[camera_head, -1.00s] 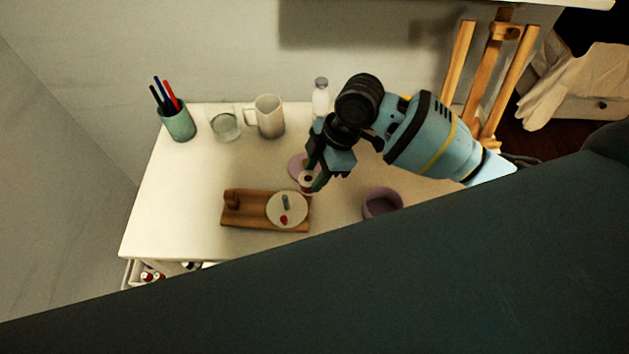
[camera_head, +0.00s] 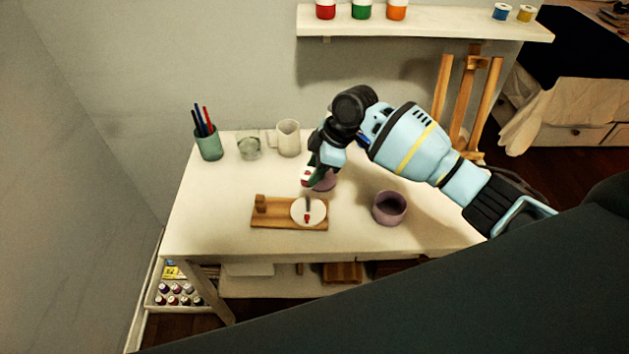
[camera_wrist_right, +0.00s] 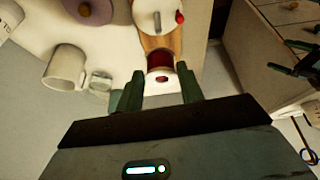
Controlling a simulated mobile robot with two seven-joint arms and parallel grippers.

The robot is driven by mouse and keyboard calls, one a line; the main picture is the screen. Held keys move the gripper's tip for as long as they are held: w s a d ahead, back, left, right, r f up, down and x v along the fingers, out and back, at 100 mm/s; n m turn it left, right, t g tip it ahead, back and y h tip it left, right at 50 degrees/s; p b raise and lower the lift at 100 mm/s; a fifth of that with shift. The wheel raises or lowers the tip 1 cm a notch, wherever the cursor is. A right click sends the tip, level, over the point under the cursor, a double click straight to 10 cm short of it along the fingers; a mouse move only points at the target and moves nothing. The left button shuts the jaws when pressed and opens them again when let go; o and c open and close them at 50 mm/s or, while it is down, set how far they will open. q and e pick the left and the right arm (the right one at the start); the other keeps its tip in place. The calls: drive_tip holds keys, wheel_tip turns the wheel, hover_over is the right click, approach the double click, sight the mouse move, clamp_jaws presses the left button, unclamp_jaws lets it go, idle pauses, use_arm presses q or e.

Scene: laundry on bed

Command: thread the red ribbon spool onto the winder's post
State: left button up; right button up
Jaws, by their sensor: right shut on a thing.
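The red ribbon spool (camera_head: 307,177), with pale flanges, is held in my right gripper (camera_head: 313,169) above the table. In the right wrist view the spool (camera_wrist_right: 160,62) sits between the fingertips of the right gripper (camera_wrist_right: 160,88). The winder is a wooden board (camera_head: 275,214) with a white disc (camera_head: 300,216), a grey upright post (camera_head: 308,203) and a red knob (camera_head: 307,218). The spool is off the post, behind it in the head view. Dark finger-like parts at the right wrist view's right edge may be my left gripper (camera_wrist_right: 292,58); their state is unclear.
A purple bowl (camera_head: 390,208) stands right of the winder. A mauve disc (camera_head: 327,181) lies behind it, partly hidden by my gripper. A pen cup (camera_head: 209,146), a glass (camera_head: 249,147) and a white mug (camera_head: 288,137) line the back. The table's front left is clear.

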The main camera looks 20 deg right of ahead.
sight(309, 198)
drive_tip(key=shift+a+r, duration=0.1)
drive_tip(key=shift+r, duration=0.15)
use_arm(q)
drive_tip(key=shift+s+a+r, duration=0.2)
drive_tip(key=shift+a, duration=0.15)
use_arm(e)
drive_tip(key=shift+f, duration=0.15)
drive_tip(key=shift+f+b, duration=0.3)
drive_tip(key=shift+f, duration=1.15)
drive_tip(key=shift+f+b, duration=0.6)
drive_tip(key=shift+f, duration=0.9)
drive_tip(key=shift+f+b, duration=0.45)
drive_tip(key=shift+f, duration=0.6)
use_arm(q)
drive_tip(key=shift+g, duration=0.6)
drive_tip(key=shift+s+d+f, duration=0.2)
drive_tip(key=shift+s+f, duration=0.75)
drive_tip(key=shift+f, duration=0.15)
drive_tip(key=shift+s+d+f, duration=0.15)
drive_tip(key=shift+s+f, duration=0.75)
drive_tip(key=shift+f, duration=0.2)
use_arm(e)
drive_tip(key=shift+f, duration=0.7)
